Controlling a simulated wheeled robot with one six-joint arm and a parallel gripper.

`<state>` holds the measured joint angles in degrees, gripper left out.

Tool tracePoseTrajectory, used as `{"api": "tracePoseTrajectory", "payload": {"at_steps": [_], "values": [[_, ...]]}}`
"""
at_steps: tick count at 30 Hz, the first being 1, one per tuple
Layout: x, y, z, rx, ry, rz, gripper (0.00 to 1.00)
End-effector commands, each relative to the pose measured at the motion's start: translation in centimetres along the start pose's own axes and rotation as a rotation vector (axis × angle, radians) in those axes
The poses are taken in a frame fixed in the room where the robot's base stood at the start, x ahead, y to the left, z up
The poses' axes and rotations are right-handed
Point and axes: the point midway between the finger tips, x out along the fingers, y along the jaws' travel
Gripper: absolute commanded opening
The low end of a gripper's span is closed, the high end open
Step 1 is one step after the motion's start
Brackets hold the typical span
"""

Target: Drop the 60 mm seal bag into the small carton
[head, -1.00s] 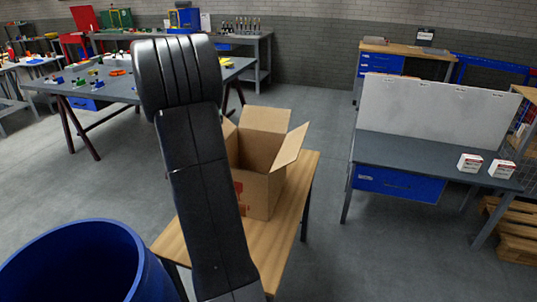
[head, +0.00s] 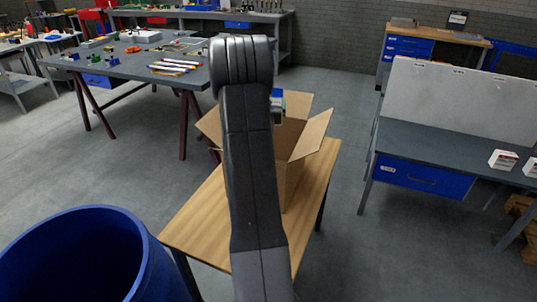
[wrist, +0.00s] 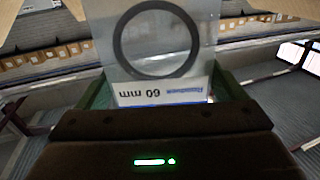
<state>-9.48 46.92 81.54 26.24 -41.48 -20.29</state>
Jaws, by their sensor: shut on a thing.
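The 60 mm seal bag (wrist: 190,25) is clear, with a black ring and a white and blue label reading "60 mm", upside down in the wrist view. My gripper (wrist: 160,92) is shut on its label end. In the head view, my dark arm hides most of the gripper; a small blue and grey part shows beside the arm, over the carton. The small carton (head: 313,136) is brown cardboard with open flaps. My arm covers its left front, and its floor is hidden.
The carton stands on a wooden table (head: 195,222). A blue bin (head: 150,262) is at the front left. A grey workbench (head: 440,150) with white boxes (head: 503,159) is at the right. Another grey table (head: 125,75) holds tools and parts at the back left.

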Motion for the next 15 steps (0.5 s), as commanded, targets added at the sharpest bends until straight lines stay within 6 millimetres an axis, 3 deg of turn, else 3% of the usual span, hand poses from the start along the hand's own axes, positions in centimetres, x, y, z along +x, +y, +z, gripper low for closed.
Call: {"api": "tracePoseTrajectory", "payload": {"at_steps": [6,15], "values": [[0.0,0.0,2.8,0.000,-0.001,-0.001,0.68],[0.0,0.0,3.3,0.000,0.001,-0.001,0.68]]}}
